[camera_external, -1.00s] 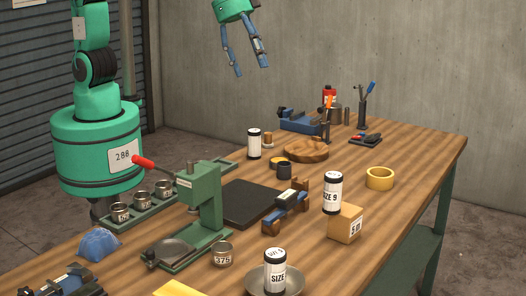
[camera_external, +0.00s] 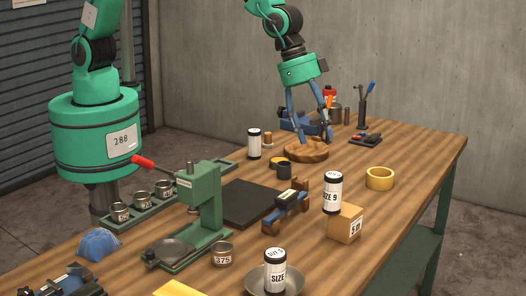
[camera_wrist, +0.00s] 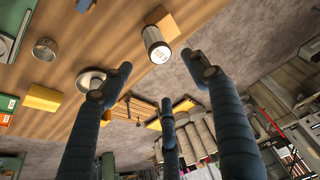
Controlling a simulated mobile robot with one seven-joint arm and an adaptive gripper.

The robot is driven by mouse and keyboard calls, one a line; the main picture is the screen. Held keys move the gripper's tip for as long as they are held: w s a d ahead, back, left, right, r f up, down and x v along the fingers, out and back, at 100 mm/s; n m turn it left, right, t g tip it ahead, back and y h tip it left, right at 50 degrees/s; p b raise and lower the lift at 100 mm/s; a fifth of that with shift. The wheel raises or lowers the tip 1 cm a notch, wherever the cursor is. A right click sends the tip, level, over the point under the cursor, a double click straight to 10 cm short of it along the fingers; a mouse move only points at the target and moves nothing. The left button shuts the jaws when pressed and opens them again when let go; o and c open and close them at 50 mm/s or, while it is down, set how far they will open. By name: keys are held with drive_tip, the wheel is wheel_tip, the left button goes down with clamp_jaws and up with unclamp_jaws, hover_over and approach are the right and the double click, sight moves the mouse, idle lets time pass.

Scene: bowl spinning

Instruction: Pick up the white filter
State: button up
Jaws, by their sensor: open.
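Three white-labelled canisters that could be the white filter stand on the table. One (camera_external: 254,144) stands toward the back left, one marked SIZE 9 (camera_external: 332,192) is on a cardboard box, and one (camera_external: 275,272) sits in a metal dish at the front. A white-labelled canister also shows in the wrist view (camera_wrist: 157,45), beyond my fingertips. My gripper (camera_external: 309,138) is open and empty, pointing down at the round wooden piece near the back. Its fingers are spread in the wrist view (camera_wrist: 160,82). I cannot tell whether a fingertip touches the wooden piece.
The round wooden piece (camera_external: 306,155) lies below my gripper. The cardboard box (camera_external: 345,224), yellow tape roll (camera_external: 380,178), green press (camera_external: 207,200), metal dish (camera_external: 254,283) and blue-and-wood tool (camera_external: 286,212) crowd the table (camera_external: 415,165). The right side has bare room.

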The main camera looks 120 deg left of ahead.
sight(332, 174)
idle(0.4)
drive_tip(key=shift+p+x, duration=0.35)
drive_tip(key=shift+x, duration=4)
drive_tip(key=shift+p+x, duration=0.55)
drive_tip(key=shift+x, duration=2)
drive_tip(key=shift+s, duration=0.1)
drive_tip(key=c, duration=1.3)
drive_tip(key=shift+o, duration=0.2)
drive_tip(key=shift+r, duration=0.1)
